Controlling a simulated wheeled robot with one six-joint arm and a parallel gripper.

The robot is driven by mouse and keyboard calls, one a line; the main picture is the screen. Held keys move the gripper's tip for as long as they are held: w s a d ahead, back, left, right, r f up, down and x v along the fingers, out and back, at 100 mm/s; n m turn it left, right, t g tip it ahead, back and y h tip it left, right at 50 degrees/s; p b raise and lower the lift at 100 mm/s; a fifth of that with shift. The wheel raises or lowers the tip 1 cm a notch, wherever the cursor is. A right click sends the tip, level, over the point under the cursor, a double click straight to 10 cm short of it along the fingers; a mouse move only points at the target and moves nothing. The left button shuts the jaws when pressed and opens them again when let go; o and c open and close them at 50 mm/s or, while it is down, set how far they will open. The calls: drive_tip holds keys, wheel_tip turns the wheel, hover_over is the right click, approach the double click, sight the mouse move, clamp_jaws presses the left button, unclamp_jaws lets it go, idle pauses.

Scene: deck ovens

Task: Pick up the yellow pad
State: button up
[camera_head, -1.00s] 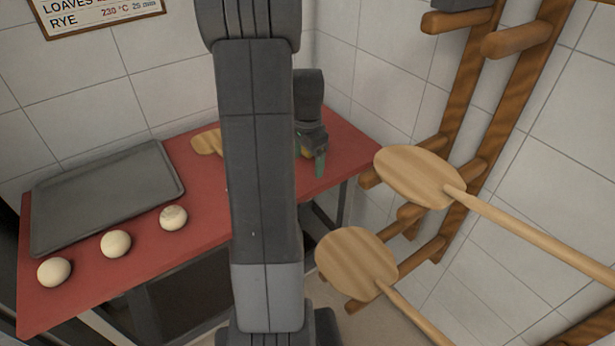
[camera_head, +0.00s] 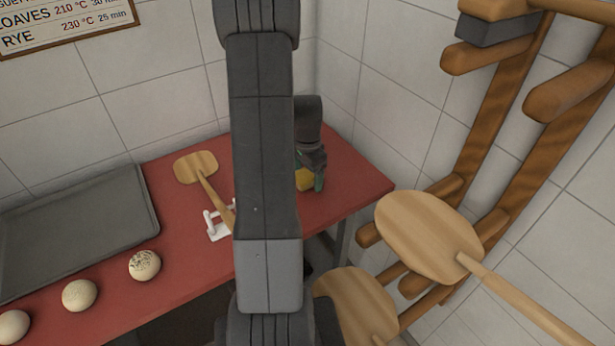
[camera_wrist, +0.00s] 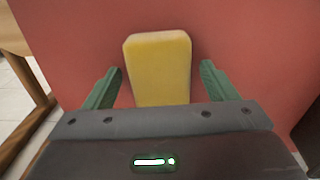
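The yellow pad (camera_wrist: 160,65) is a rounded yellow block on the red table. In the wrist view it lies between the two green fingers of my gripper (camera_wrist: 162,88), with a gap on each side. The fingers are open and do not touch it. In the head view, my gripper (camera_head: 312,182) is low at the right part of the table, and the pad (camera_head: 304,180) shows beside the green finger, partly hidden by my arm and gripper.
The red table (camera_head: 345,175) also holds a grey tray (camera_head: 80,230), several dough balls (camera_head: 145,265), a small wooden peel (camera_head: 196,168) and a white stand (camera_head: 215,225). A wooden wall rack (camera_head: 500,110) with large peels (camera_head: 425,235) stands right of the table.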

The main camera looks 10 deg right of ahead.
sight(307, 173)
drive_tip(key=c, duration=1)
wheel_tip(307, 173, up, 10)
drive_tip(key=shift+b, duration=0.45)
drive_tip(key=o, duration=0.4)
drive_tip(key=shift+c, duration=1.4)
